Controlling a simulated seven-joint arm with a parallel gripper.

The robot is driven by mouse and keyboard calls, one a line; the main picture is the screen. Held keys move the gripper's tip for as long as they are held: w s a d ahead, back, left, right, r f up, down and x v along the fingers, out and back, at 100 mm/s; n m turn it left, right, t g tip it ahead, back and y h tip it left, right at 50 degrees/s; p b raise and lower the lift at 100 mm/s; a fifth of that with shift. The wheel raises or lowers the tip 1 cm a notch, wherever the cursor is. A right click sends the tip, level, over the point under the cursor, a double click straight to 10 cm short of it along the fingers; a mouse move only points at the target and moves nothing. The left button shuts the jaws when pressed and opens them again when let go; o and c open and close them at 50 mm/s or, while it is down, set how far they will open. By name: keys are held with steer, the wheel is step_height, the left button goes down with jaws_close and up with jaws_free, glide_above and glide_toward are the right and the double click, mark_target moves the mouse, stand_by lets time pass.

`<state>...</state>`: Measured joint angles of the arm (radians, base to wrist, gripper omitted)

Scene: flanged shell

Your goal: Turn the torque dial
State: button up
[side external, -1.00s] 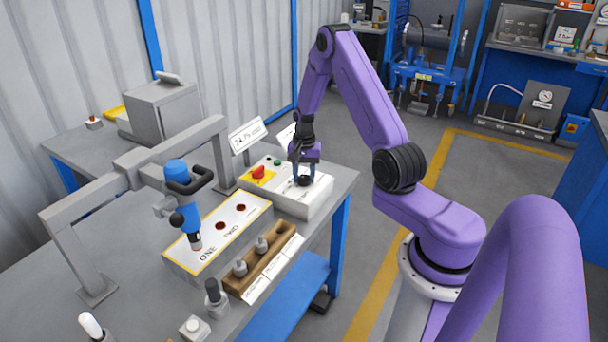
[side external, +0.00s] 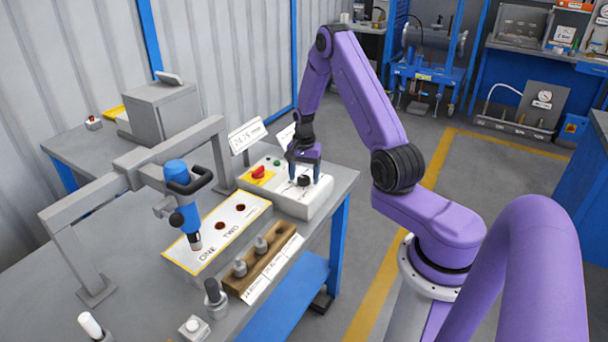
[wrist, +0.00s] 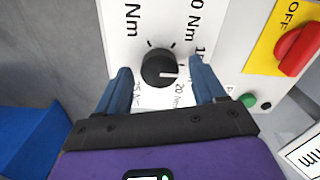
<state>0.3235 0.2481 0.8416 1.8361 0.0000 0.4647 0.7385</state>
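Exact fingertip height is unclear.
A red switch (side external: 259,172) on a yellow OFF plate and a green button (wrist: 248,100) sit beside the dial. A blue tool (side external: 183,190) hangs over the panel (side external: 224,232) marked ONE and TWO. A wooden holder (side external: 264,266) stands in front. Sign plates stand behind the box.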

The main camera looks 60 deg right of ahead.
mark_target(304, 177)
step_height(304, 177, up, 17)
steer(key=shift+r, duration=0.2)
stand_by(0.7)
steer(key=s+a+r+n, duration=0.2)
steer(key=a+n, duration=0.4)
steer(key=a, duration=0.5)
steer(key=s+a+r+n, duration=0.1)
steer(key=s+a+n, duration=0.35)
steer(key=a, duration=0.75)
steer(key=s+a+n, duration=0.3)
steer(key=s+n, duration=0.5)
steer(key=s, duration=0.3)
steer(key=s+a+n, duration=0.4)
steer(key=s+n, duration=0.5)
steer(key=s, duration=0.1)
steer(key=shift+s, duration=0.35)
